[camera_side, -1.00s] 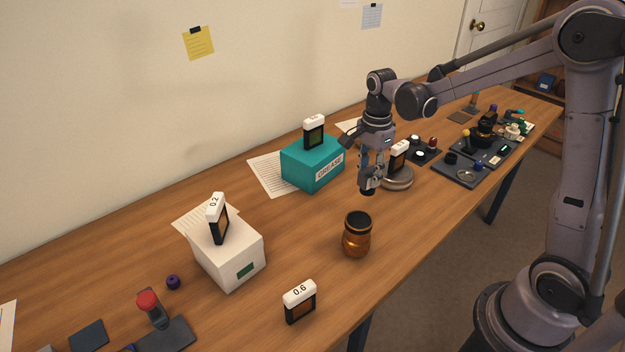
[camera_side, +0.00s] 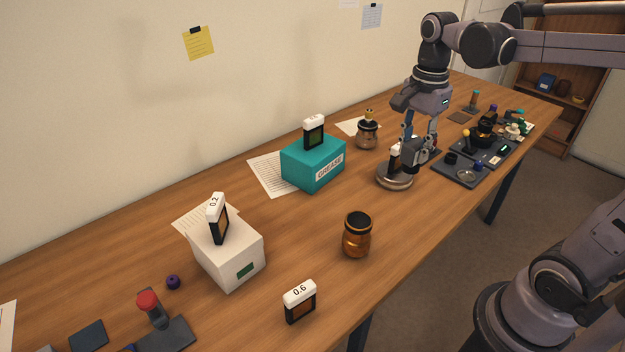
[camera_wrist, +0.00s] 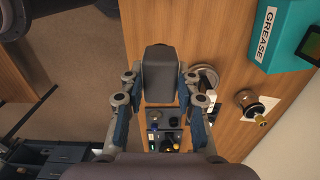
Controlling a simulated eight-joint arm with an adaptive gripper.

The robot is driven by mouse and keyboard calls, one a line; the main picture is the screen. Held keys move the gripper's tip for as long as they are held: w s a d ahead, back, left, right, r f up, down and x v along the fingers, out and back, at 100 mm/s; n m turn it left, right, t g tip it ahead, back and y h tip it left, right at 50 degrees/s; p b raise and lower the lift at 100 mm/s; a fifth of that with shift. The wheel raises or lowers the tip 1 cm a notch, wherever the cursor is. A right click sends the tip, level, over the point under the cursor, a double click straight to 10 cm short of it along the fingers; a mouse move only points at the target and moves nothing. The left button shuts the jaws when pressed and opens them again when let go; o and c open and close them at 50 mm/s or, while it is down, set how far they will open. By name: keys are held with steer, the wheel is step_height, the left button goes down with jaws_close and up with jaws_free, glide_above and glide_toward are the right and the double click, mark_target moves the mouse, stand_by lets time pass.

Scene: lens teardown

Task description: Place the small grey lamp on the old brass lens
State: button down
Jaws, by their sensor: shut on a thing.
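My gripper (camera_side: 413,150) is shut on a dark grey block-shaped thing, which I take for the small grey lamp (camera_wrist: 160,72); it lies between the two fingers in the wrist view. In the side view the fingers partly hide it. The gripper is above and just right of a round metal base (camera_side: 395,180). The old brass lens (camera_side: 357,238), orange-brown with a black rim, stands upright on the table, nearer the camera and left of the gripper. Its top looks bare.
A teal grease box (camera_side: 305,168) stands left of the gripper, with a metal jar (camera_side: 367,136) behind. A white box (camera_side: 228,258) and a 0.6 tag (camera_side: 300,302) stand nearer. Dark trays (camera_side: 460,172) hold parts at right. Table around the lens is clear.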

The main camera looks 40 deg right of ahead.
step_height(320, 180, up, 2)
steer(key=s+a, duration=0.2)
glide_above(359, 220)
step_height(359, 220, down, 7)
steer(key=shift+f, duration=1.9)
steer(key=shift+f, duration=0.15)
steer(key=c, duration=1)
jaws_free()
